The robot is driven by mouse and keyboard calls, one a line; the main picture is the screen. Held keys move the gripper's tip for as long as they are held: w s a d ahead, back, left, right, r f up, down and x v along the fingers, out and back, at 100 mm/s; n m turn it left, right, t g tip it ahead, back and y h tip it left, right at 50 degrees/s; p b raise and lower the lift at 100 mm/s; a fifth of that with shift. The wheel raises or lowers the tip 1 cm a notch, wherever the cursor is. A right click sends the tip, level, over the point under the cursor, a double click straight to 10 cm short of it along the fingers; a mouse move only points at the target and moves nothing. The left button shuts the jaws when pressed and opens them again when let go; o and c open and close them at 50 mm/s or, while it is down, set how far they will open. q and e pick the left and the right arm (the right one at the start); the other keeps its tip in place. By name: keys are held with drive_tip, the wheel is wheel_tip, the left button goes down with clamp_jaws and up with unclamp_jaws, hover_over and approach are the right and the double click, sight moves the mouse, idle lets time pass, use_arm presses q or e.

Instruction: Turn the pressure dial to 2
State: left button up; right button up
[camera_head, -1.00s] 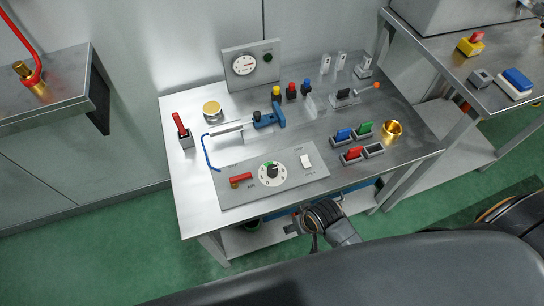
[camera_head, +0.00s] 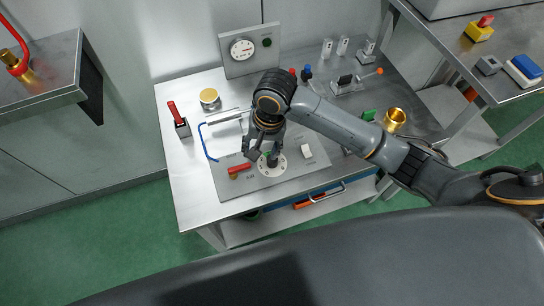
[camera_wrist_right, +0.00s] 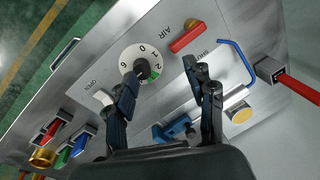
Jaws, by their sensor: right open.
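The pressure dial (camera_head: 278,170) is a white round disc with a dark knob on the grey control panel (camera_head: 228,187). In the right wrist view the dial (camera_wrist_right: 132,54) shows numbers around its rim and a green sector beside the 2. Its dark knob (camera_wrist_right: 142,68) is partly covered by a finger. My right gripper (camera_head: 262,156) is open above the dial and hides part of it. In the right wrist view the fingers (camera_wrist_right: 158,72) are spread, one overlapping the knob and one to its right; contact cannot be told. My left gripper is not in view.
A red AIR handle (camera_head: 240,168) lies just left of the dial, and a white rocker switch (camera_head: 307,151) is to its right. A gauge panel (camera_head: 262,66) stands behind. A blue hooked tube (camera_head: 205,145) and a red lever (camera_head: 173,110) are at the left.

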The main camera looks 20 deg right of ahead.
sight(272, 161)
drive_tip(key=w+d+r+m+h, duration=0.2)
drive_tip(key=d+r+m, duration=0.1)
drive_tip(key=d, duration=0.1)
drive_tip(key=shift+g, duration=0.3)
wheel_tip(272, 161, down, 13)
drive_tip(key=shift+a+f, duration=0.15)
drive_tip(key=shift+n, duration=0.3)
clamp_jaws()
